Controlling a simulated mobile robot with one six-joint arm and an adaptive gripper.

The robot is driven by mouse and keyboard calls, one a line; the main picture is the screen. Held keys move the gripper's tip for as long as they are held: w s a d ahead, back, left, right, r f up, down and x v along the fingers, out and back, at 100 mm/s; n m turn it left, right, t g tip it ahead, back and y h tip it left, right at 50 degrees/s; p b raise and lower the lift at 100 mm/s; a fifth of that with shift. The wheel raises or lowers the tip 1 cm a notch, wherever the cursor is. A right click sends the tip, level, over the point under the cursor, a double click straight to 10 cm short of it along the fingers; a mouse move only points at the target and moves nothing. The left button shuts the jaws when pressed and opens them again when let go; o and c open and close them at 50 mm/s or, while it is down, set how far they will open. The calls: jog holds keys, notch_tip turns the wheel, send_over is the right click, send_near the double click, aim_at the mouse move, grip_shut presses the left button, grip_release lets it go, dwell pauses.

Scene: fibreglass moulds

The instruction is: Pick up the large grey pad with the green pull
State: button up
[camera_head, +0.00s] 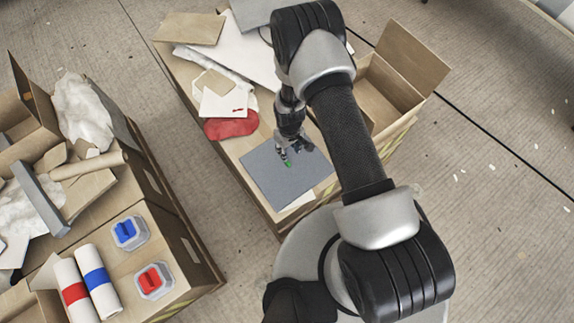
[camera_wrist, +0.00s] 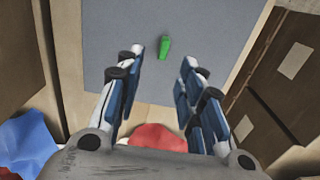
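The large grey pad (camera_head: 275,181) lies flat on the near part of a cardboard-coloured box top in the head view. Its green pull (camera_head: 289,164) stands near the middle of the pad. My gripper (camera_head: 291,155) is over the pad, right by the pull. In the wrist view the grey pad (camera_wrist: 120,22) fills the upper middle and the green pull (camera_wrist: 164,46) shows just beyond and between my fingertips (camera_wrist: 163,52). The fingers are apart with nothing between them. I cannot tell the exact height of the fingertips above the pad.
A red piece (camera_head: 232,124) lies just behind the pad, beside white sheets (camera_head: 222,102). An open carton (camera_head: 402,75) stands at right. Another box at left holds scraps, a blue-lidded container (camera_head: 129,232), a red-lidded one (camera_head: 154,281) and banded rolls (camera_head: 97,281).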

jog(key=b, duration=0.1)
send_over(287, 163)
jog(key=f, duration=0.3)
jog(key=w+f, duration=0.1)
jog(key=f, duration=0.1)
jog(key=shift+d, duration=0.3)
jog(key=shift+s+a+f+b, duration=0.15)
jog(key=shift+f+b, duration=0.45)
jog(key=shift+f, duration=0.75)
jog(key=shift+a+f+b, duration=0.15)
jog(key=shift+f+b, duration=0.4)
jog(key=shift+f, duration=0.75)
jog(key=shift+c, duration=0.2)
grip_shut()
